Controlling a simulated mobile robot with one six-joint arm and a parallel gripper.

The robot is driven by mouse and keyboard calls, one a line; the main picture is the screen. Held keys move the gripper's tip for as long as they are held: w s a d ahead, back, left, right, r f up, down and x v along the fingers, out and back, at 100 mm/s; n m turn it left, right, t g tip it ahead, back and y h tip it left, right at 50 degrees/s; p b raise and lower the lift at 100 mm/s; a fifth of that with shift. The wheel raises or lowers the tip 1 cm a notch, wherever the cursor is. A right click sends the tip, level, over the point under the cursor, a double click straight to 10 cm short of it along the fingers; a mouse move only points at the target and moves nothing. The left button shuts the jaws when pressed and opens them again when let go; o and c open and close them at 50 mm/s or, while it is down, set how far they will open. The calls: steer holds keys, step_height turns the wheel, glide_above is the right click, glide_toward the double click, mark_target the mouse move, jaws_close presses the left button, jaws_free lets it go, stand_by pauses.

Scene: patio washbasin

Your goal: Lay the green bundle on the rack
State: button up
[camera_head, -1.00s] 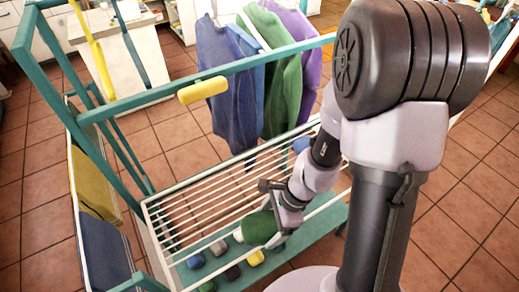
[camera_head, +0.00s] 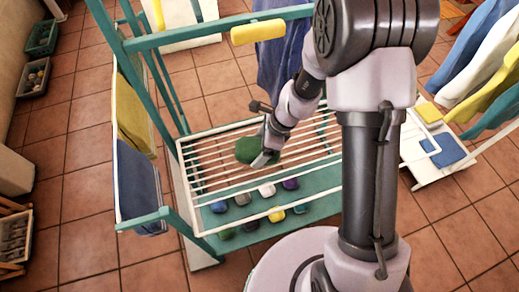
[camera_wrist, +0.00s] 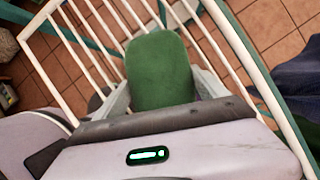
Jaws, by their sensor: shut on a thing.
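My gripper (camera_head: 263,155) is shut on the green bundle (camera_head: 246,150), a rounded dark green roll. The bundle is over the white-barred rack (camera_head: 188,186), toward the back middle of its bars. In the wrist view, the bundle (camera_wrist: 159,68) stands out between the two fingers of my gripper (camera_wrist: 160,92), with the white bars of the rack (camera_wrist: 46,82) behind it. I cannot tell whether the bundle touches the bars. My gripper hides its near end.
Several small coloured rolls, among them a yellow one (camera_head: 276,214), lie on the teal shelf (camera_head: 318,207) below the rack. A teal rail with a yellow roll (camera_head: 258,31) crosses above the rack's back. Blue cloth (camera_head: 284,62) hangs behind. The rack's front left bars are bare.

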steer(key=o, duration=1.3)
steer(key=shift+o, duration=0.2)
steer(key=shift+r+p, duration=0.2)
steer(key=shift+p, duration=0.15)
steer(key=s+d+r+n+t+p, duration=0.1)
steer(key=d+r+n+p, duration=0.15)
steer(key=r, duration=0.85)
steer(key=s+d+r+n+p, duration=0.2)
steer(key=r+p, duration=0.1)
steer(key=r, duration=0.7)
steer(key=s+d+r+n+t+h, duration=0.1)
steer(key=s+r+n+t, duration=0.1)
steer(key=s+r+n, duration=0.3)
steer(key=s+d+r+n+t+h, duration=0.1)
steer(key=s+d+r+n+t, duration=0.1)
steer(key=s+r+n, duration=0.3)
steer(key=s+r, duration=0.3)
steer(key=s, duration=0.1)
steer(key=shift+s+d, duration=0.2)
steer(key=shift+d, duration=0.1)
